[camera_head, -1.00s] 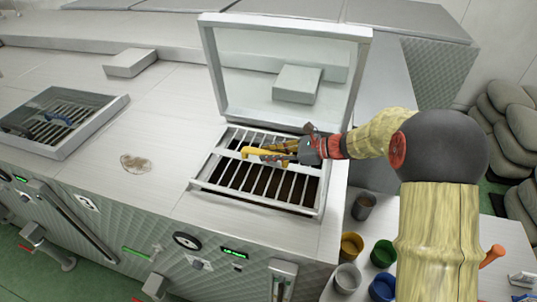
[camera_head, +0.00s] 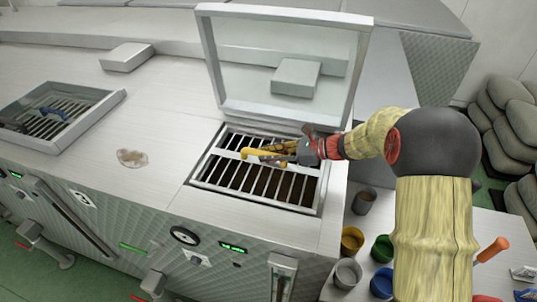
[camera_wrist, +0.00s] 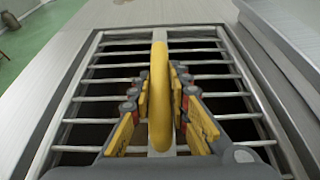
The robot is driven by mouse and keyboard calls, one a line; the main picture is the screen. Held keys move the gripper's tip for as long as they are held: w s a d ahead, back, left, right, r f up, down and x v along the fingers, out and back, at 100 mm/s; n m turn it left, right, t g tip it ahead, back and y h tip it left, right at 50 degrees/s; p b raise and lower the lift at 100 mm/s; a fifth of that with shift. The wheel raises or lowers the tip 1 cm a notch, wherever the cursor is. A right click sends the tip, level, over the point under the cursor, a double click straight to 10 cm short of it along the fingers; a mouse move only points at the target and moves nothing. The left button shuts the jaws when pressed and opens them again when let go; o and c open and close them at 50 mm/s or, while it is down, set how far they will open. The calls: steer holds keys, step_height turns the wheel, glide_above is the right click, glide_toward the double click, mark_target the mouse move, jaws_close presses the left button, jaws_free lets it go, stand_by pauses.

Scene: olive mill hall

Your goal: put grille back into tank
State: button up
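The grille (camera_head: 225,172), a light metal frame of bars with a yellow handle (camera_head: 262,153), lies in the tank's open hatch (camera_head: 327,170). It looks level within the rim. In the wrist view the handle (camera_wrist: 160,95) runs up the middle, over the grille's bars (camera_wrist: 100,81). My gripper (camera_head: 288,149) is at the handle's right part, its fingers on either side of it. In the wrist view my gripper (camera_wrist: 162,88) shows its yellow pads spread apart, with narrow gaps beside the handle. The raised glass-like lid (camera_head: 285,65) stands behind the hatch.
A second hatch with a grille and blue handle (camera_head: 55,112) is at the left. A brownish stain (camera_head: 132,158) marks the top between them. Cups, among them a yellow one (camera_head: 352,241) and a green one (camera_head: 383,249), stand at lower right. Stacked grey sacks (camera_head: 510,125) lie far right.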

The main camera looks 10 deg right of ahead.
steer(key=o, duration=0.5)
steer(key=shift+s+f, duration=0.1)
steer(key=v, duration=1.2)
steer(key=s+r+p, duration=0.1)
steer(key=r+p, duration=0.1)
steer(key=r, duration=0.1)
steer(key=r+p, duration=0.3)
steer(key=r, duration=0.1)
steer(key=s+a+r+p, duration=0.1)
steer(key=r+p, duration=0.2)
steer(key=r, duration=0.1)
steer(key=shift+s, duration=0.35)
stand_by(0.5)
